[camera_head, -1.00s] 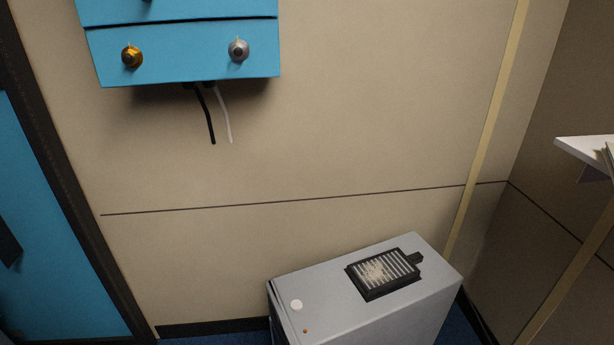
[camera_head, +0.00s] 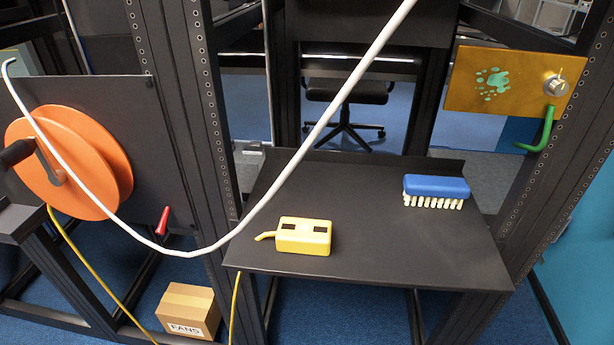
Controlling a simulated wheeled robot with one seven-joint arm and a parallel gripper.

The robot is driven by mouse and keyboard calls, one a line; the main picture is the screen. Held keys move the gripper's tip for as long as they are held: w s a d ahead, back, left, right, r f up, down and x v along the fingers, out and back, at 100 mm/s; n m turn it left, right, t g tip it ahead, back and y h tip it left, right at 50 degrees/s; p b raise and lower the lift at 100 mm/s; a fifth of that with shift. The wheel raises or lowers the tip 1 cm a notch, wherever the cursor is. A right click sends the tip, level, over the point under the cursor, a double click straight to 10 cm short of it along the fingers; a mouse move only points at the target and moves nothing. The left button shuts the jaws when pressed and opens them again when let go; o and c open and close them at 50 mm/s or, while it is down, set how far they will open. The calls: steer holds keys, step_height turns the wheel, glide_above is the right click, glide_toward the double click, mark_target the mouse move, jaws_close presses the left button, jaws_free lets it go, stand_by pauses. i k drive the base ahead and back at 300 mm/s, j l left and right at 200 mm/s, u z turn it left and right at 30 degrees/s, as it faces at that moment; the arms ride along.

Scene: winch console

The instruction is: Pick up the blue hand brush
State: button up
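The blue hand brush (camera_head: 437,187) lies at the right rear of a dark shelf (camera_head: 370,240), near the shelf's raised back edge. Its blue back faces up and its pale bristles point down onto the shelf. Nothing covers it. My gripper is not in view.
A yellow box with a cable (camera_head: 303,236) sits at the shelf's front left. A thick white cable (camera_head: 300,150) hangs across the view above the shelf's left part. An orange reel (camera_head: 75,165) is at left, a cardboard box (camera_head: 188,310) below. A yellow panel (camera_head: 510,85) hangs at upper right.

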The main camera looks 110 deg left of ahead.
mark_target(420, 188)
steer(key=u, duration=2.95)
